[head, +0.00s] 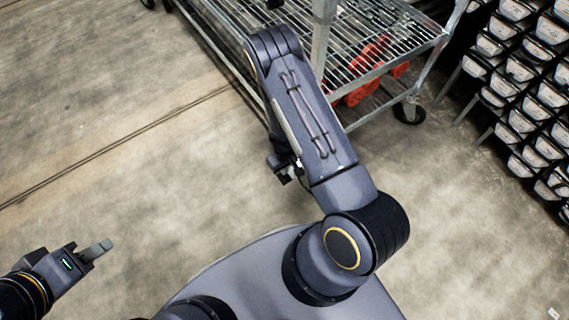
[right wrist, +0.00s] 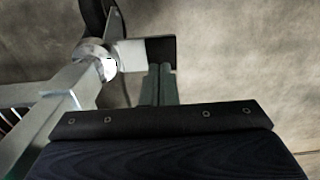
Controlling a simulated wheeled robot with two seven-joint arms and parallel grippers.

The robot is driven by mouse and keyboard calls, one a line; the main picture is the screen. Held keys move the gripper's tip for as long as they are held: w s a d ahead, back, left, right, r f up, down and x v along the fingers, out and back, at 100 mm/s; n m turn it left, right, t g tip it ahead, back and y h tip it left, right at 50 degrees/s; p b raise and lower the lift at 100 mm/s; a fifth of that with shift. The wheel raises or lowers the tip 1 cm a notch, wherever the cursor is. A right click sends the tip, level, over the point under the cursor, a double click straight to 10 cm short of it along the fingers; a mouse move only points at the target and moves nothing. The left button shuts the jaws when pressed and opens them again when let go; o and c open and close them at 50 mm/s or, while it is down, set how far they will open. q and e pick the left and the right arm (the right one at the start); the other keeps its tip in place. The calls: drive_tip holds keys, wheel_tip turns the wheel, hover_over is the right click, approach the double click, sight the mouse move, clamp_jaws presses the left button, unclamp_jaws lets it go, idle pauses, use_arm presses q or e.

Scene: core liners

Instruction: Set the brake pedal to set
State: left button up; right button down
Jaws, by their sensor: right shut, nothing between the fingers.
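In the right wrist view, a flat pedal-like plate (right wrist: 161,50), dark at its right end and pale at its left, sticks out from a round metal caster mount (right wrist: 93,54). I take it for the brake pedal; its setting cannot be told. My right gripper (right wrist: 160,69) is shut and empty, its fingertips at the plate's lower edge in the picture. Whether they touch it is unclear. In the head view, the right arm hides this caster. My left gripper (head: 103,246) is over bare floor at the lower left, far from the cart; its finger opening cannot be told.
A metal wire-shelf cart (head: 375,75) stands at the top, with red items (head: 370,65) on its lower shelf and a black caster (head: 409,111) at its right corner. A rack of dark bins (head: 520,95) stands at right. Concrete floor is clear at left.

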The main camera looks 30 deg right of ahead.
sight(284, 177)
drive_tip(key=shift+f+b, duration=0.55)
drive_tip(key=shift+f, duration=1.1)
drive_tip(key=shift+f, duration=0.1)
